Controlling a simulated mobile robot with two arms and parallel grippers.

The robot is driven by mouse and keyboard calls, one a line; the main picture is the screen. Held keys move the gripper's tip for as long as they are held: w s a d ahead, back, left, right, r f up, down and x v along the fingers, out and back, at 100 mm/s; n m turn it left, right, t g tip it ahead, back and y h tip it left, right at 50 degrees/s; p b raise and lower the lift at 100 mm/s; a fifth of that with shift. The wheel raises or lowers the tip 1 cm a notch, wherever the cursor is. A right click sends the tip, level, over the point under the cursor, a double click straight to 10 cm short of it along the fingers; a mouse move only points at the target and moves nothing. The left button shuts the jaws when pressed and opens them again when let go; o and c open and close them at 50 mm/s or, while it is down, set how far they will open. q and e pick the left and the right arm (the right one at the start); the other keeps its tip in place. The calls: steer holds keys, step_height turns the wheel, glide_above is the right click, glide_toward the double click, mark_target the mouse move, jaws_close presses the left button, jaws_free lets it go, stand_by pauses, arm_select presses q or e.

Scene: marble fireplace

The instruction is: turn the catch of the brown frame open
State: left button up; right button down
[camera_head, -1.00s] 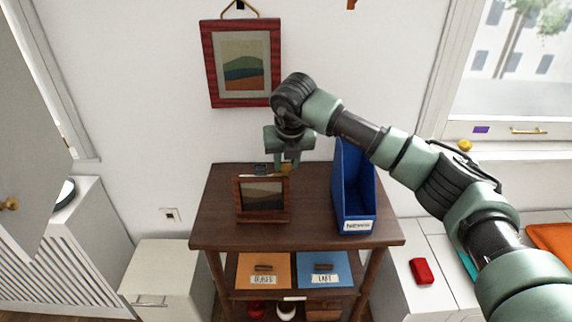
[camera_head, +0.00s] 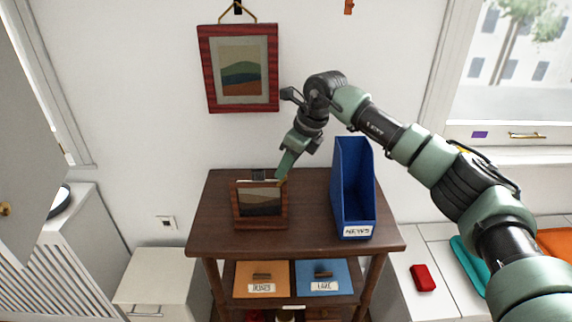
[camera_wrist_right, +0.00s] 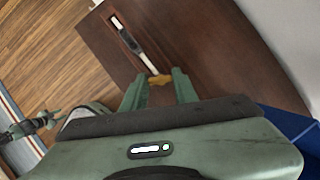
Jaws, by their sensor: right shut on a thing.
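The brown frame (camera_head: 262,207) stands upright on the dark wooden table, its picture facing me. My right gripper (camera_head: 281,178) comes down from the upper right to the frame's top right corner. In the right wrist view, its two fingers (camera_wrist_right: 160,88) are closed on the small yellow-brown catch (camera_wrist_right: 160,79) at the end of the frame's narrow edge (camera_wrist_right: 138,49). In the head view the fingers mostly hide the catch. A small green gripper-like part, probably my left gripper (camera_wrist_right: 38,122), shows at the left of the wrist view; its jaws are too small to judge.
A blue file box (camera_head: 355,195) labelled NEWS stands on the table (camera_head: 310,238), right of the frame. A red-framed picture (camera_head: 240,68) hangs on the wall above. Orange and blue drawers (camera_head: 325,279) sit below the tabletop. A red object (camera_head: 423,278) lies on the right cabinet.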

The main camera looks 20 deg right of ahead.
steer(key=n, duration=0.2)
steer(key=n+g+y+p, duration=0.1)
steer(key=n, duration=0.1)
steer(key=shift+w+r, duration=0.15)
steer(key=shift+n+g+p, duration=0.3)
steer(key=shift+n+g, duration=0.1)
steer(key=shift+n, duration=0.4)
steer(key=c, duration=1.1)
jaws_free()
steer(key=shift+d, duration=0.1)
steer(key=b+v, duration=0.1)
steer(key=v, duration=0.6)
steer(key=shift+d+r, duration=0.15)
steer(key=shift+r, duration=0.1)
